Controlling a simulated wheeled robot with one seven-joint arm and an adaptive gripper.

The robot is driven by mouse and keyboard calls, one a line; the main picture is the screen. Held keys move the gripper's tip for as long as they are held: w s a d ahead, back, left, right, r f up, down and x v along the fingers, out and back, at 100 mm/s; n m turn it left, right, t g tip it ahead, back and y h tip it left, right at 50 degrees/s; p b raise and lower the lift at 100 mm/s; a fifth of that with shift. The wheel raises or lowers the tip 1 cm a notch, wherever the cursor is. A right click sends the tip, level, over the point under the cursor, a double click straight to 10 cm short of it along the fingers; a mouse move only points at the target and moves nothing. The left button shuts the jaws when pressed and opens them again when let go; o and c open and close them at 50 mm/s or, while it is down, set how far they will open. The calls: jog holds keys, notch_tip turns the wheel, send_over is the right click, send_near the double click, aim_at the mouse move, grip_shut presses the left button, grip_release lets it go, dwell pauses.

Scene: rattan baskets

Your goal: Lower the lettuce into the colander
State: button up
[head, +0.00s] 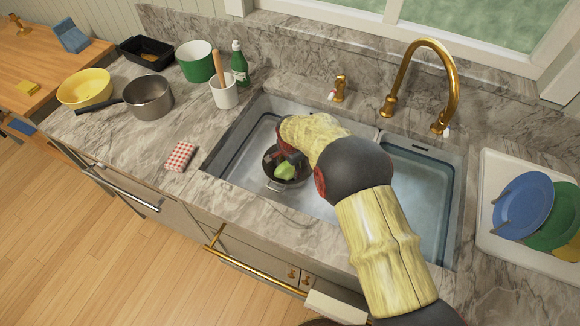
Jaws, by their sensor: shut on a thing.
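The lettuce (285,171) is a light green lump in the left basin of the sink. It shows within the outline of the colander (274,186), a dark round vessel with a small metal handle at its front. My gripper (284,160) is over the colander and shut on the lettuce, with the lettuce below its fingers. My arm hides the gripper's far side and part of the colander's right rim. I cannot tell whether the lettuce touches the colander's bottom.
The sink (232,150) has two basins with a gold faucet (447,75) behind. A dish rack (490,160) with plates stands right. A saucepan (151,98), yellow bowl (84,86), green pot (197,62), utensil crock (225,94), soap bottle (239,65) and checkered cloth (180,156) lie left.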

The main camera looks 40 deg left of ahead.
aim_at(290, 170)
jog(key=o, duration=1.4)
jog(key=shift+o, duration=0.4)
notch_tip(290, 170, up, 12)
jog(key=s+d, duration=0.1)
jog(key=shift+s, duration=0.3)
jog(key=shift+d+f, duration=0.1)
